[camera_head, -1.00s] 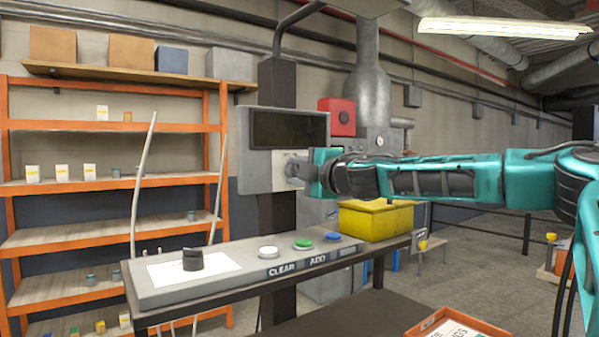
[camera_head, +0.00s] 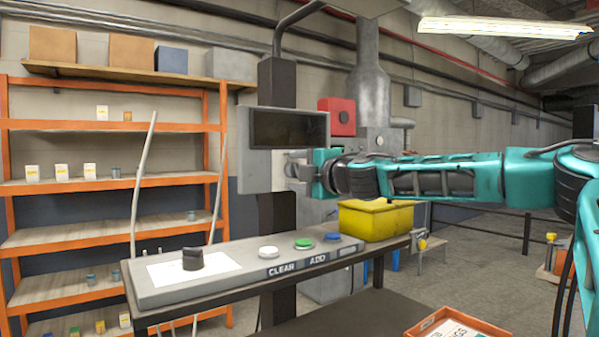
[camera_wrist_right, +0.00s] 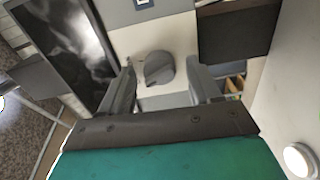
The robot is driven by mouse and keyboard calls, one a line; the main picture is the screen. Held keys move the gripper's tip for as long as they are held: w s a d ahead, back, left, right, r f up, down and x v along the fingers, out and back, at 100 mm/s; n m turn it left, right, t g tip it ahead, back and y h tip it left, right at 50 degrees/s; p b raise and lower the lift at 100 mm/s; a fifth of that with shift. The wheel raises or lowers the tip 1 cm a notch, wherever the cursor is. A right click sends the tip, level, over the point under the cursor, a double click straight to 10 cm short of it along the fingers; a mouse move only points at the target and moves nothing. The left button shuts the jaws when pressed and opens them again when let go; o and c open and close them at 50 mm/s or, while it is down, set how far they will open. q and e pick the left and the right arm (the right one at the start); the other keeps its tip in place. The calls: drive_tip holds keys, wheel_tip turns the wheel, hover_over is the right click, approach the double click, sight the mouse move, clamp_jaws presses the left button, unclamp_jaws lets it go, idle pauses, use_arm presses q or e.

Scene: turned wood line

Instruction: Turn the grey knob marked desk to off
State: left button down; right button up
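The grey knob (camera_wrist_right: 158,68) is a rounded piece on a cream plate in the right wrist view. My right gripper (camera_wrist_right: 162,88) is open, one finger on each side of the knob with gaps visible to both. In the head view, my right gripper (camera_head: 294,168) is at the plate, and its fingers and wrist hide the knob there. I cannot read any marking by the knob. My left gripper is in neither current view.
A sloped grey console (camera_head: 230,270) carries white, green and blue buttons and a dark round piece (camera_head: 193,259) on a white sheet. A yellow bin (camera_head: 376,220) stands below my right forearm. The dark screen (camera_head: 289,128) is close above the gripper. Orange shelving (camera_head: 110,184) stands at left.

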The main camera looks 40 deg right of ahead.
drive_tip(key=shift+s, duration=0.15)
drive_tip(key=s+a+b, duration=0.1)
drive_tip(key=s+b, duration=0.1)
drive_tip(key=s, duration=1)
drive_tip(key=shift+s+a, duration=0.25)
drive_tip(key=shift+s, duration=0.05)
idle(0.8)
